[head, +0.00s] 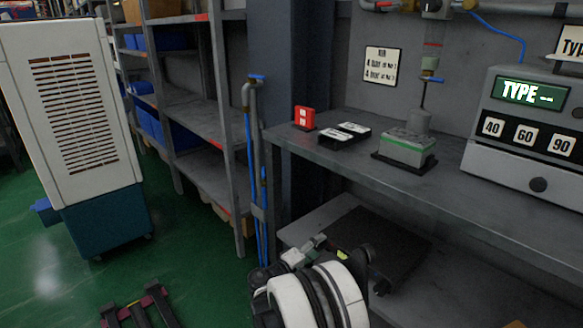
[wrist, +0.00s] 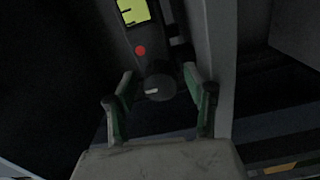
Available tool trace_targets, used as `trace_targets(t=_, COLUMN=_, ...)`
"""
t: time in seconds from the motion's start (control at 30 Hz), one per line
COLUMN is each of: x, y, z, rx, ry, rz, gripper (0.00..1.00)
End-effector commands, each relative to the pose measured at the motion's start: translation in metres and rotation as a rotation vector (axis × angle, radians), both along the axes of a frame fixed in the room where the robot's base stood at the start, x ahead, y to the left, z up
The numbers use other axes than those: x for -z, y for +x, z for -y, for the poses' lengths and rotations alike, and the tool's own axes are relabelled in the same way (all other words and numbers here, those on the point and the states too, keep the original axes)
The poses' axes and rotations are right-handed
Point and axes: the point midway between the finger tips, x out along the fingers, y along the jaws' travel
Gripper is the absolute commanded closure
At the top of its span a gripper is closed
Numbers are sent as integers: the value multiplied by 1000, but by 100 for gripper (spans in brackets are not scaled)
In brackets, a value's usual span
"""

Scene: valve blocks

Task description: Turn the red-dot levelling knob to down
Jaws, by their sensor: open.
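The levelling knob (wrist: 160,86) is dark and round, with a short white mark pointing left in the wrist view. A red dot (wrist: 141,51) sits just above it on the same dark device, below a lit yellow-green display (wrist: 132,11). My gripper (wrist: 158,78) is open, with one green-padded finger on each side of the knob. The fingers look apart from the knob; how deep they reach around it I cannot tell. In the head view, the knob cannot be made out behind my arm.
Blue hoses (head: 262,215) run down beside the bench's left end. A pale post (wrist: 223,60) stands close right of the device.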

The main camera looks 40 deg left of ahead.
Motion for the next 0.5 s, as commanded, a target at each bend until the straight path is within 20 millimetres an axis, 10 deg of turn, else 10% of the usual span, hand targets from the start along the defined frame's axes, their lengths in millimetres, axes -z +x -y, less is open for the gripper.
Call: trace_targets(t=0.5, x=0, y=0, z=0, rx=0, ry=507, rz=34, gripper=51)
